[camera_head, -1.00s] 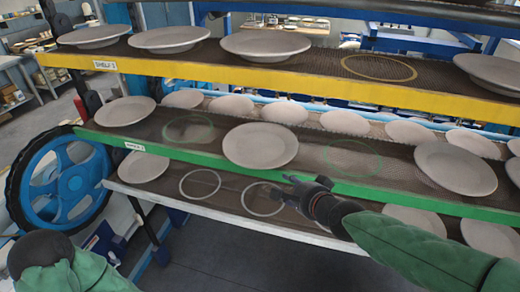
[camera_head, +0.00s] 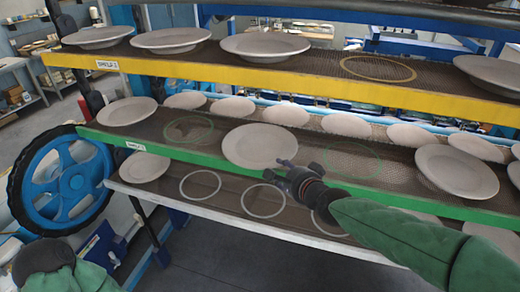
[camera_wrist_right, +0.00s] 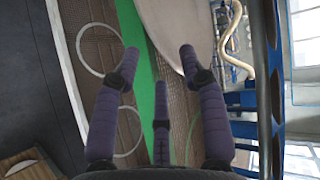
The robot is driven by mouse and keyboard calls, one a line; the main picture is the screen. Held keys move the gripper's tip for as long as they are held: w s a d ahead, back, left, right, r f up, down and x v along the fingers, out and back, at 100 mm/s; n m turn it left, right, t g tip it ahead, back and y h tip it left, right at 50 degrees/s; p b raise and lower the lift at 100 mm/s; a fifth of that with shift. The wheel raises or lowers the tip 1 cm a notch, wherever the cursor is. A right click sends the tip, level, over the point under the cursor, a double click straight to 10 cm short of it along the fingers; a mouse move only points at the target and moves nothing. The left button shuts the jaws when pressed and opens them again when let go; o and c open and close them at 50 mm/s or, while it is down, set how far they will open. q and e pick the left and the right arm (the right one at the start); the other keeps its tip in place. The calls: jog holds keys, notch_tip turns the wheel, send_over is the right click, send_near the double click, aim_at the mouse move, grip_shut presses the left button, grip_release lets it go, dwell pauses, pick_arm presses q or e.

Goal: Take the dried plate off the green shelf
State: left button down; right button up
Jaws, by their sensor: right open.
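The green shelf (camera_head: 190,157) is the middle tier of the rack and carries pale round plates. One plate (camera_head: 260,146) lies flat near its middle, another plate (camera_head: 127,111) is at its left end, and a third plate (camera_head: 457,172) is to the right. My right gripper (camera_head: 288,167) is just in front of the middle plate's lower right edge, near the green edge. In the right wrist view its fingers (camera_wrist_right: 159,60) are spread and empty, with part of a plate (camera_wrist_right: 172,25) beyond them. I cannot tell whether they touch it.
Empty green rings (camera_head: 189,130) mark free spots beside the middle plate. The yellow shelf (camera_head: 200,77) with plates is above. A lower shelf (camera_head: 225,205) with empty white rings is below. A blue wheel (camera_head: 72,183) stands at the left.

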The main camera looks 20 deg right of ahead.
aim_at(276, 167)
jog(key=x, duration=0.4)
jog(key=shift+s, duration=0.1)
grip_shut()
jog(key=shift+r, duration=0.15)
jog(key=shift+r, duration=0.1)
